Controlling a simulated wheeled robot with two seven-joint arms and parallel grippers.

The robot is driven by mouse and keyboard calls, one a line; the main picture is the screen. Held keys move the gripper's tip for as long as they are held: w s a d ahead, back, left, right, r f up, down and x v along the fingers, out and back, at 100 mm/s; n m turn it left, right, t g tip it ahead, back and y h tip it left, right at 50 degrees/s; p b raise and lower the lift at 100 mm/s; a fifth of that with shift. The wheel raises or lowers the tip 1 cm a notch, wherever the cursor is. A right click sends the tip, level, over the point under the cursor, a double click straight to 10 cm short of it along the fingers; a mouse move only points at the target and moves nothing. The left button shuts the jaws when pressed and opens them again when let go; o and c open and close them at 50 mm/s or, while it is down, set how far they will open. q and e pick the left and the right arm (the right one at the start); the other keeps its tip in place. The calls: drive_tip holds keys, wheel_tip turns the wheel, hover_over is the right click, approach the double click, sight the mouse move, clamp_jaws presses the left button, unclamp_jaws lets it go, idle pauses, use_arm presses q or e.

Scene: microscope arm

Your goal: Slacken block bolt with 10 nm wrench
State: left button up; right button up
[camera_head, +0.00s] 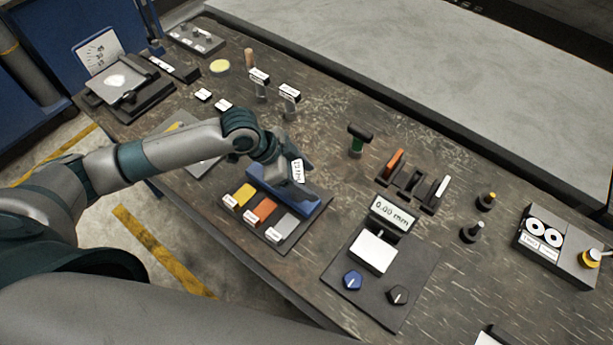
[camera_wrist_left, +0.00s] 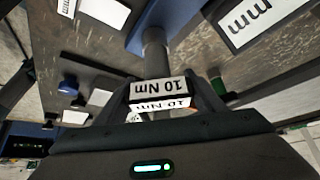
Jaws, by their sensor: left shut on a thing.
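My left gripper (camera_head: 283,172) is over the blue block (camera_head: 314,208) on the bench. It is shut on the 10 Nm wrench (camera_head: 297,170), whose white label shows between the fingers. In the left wrist view the gripper (camera_wrist_left: 165,98) holds the wrench by its labelled head (camera_wrist_left: 158,87). A grey shaft (camera_wrist_left: 155,55) runs from there to the blue block (camera_wrist_left: 170,15). The block bolt is hidden, so I cannot tell whether the wrench sits on it. My right gripper is not in view.
Yellow, orange and grey pads (camera_head: 264,211) lie beside the block. A 0.00 mm display (camera_head: 393,213) with two knobs stands to the right. Two labelled tools (camera_head: 260,80) (camera_head: 289,97) stand behind. A green-based T-handle (camera_head: 357,142) and a small rack (camera_head: 411,184) stand right of the arm.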

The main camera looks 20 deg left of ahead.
use_arm(q)
drive_tip(key=shift+w+r+n+p, duration=0.1)
drive_tip(key=shift+n+p, duration=0.3)
drive_tip(key=shift+p, duration=0.3)
drive_tip(key=shift+w+a+n+t+y+p, duration=0.15)
drive_tip(key=shift+n+t+y+p, duration=0.5)
drive_tip(key=shift+n+p, duration=0.75)
drive_tip(key=shift+w+t+p, duration=0.1)
drive_tip(key=shift+t+p, duration=0.25)
drive_tip(key=shift+p, duration=0.3)
drive_tip(key=shift+n, duration=0.4)
